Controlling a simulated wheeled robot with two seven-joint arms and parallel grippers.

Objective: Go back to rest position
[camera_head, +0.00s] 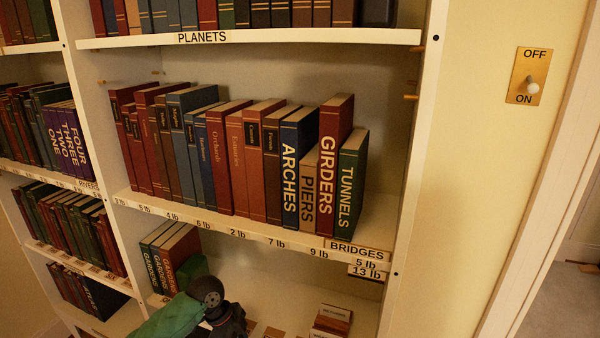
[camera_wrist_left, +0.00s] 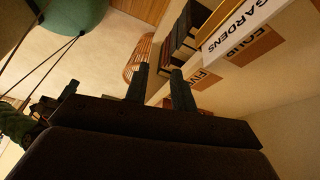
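In the left wrist view, the two dark fingers of my left gripper (camera_wrist_left: 160,88) stand apart with nothing visible between them. In the head view, part of my green and black arm shows at the bottom, in front of the lower shelf. Its fingers cannot be made out there. My right gripper is in neither view.
A white bookcase (camera_head: 412,170) fills most of the head view. Its middle shelf holds a row of books, including ARCHES (camera_head: 290,170), PIERS (camera_head: 308,190), GIRDERS (camera_head: 328,165) and TUNNELS (camera_head: 350,185). GARDENS books (camera_head: 165,255) stand close to my arm. A light switch (camera_head: 528,76) is right.

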